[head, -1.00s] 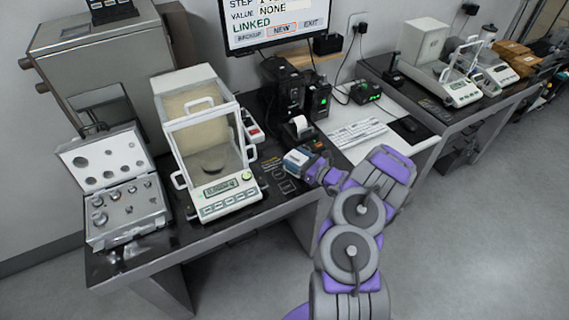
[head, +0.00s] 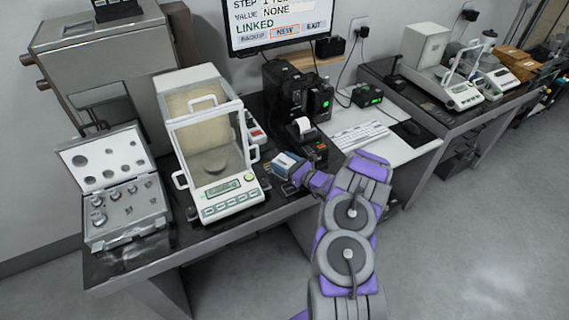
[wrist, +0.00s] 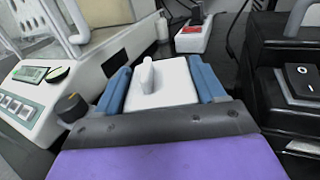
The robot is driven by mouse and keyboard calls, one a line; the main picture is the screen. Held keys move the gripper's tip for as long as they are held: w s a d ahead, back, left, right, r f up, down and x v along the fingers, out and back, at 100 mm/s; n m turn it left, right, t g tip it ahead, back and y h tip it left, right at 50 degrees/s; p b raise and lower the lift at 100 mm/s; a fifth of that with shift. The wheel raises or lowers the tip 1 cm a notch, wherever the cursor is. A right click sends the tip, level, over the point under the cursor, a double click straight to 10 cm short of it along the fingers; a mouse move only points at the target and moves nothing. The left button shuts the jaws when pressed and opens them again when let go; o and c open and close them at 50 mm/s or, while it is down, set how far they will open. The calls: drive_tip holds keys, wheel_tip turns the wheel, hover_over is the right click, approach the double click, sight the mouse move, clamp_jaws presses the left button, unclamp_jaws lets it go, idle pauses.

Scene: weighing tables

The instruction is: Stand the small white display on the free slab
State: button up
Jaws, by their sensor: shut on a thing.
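My gripper (head: 286,164) is over the dark tabletop (head: 150,262), just right of the glass-doored balance (head: 222,197). It is shut on a small white block-like thing, seemingly the display (wrist: 160,84), with a raised white nub on the side facing the wrist camera. The blue fingers (wrist: 162,82) lie along its left and right sides. Its screen face is hidden from me, and I cannot tell whether it touches the tabletop. No separate free slab stands out clearly; the tabletop below is partly hidden by my arm.
A white device with a red switch (wrist: 194,34) lies ahead of my gripper. The balance is close on the left, a black device with a rocker switch (wrist: 300,82) on the right. A case of weights (head: 128,205) is open at far left. A keyboard (head: 360,133) lies farther right.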

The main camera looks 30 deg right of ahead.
drive_tip(key=shift+d, duration=0.1)
drive_tip(key=o, duration=1.3)
drive_tip(key=shift+d+f, duration=0.1)
drive_tip(key=shift+d, duration=0.2)
drive_tip(key=shift+c, duration=0.2)
drive_tip(key=shift+a, duration=0.15)
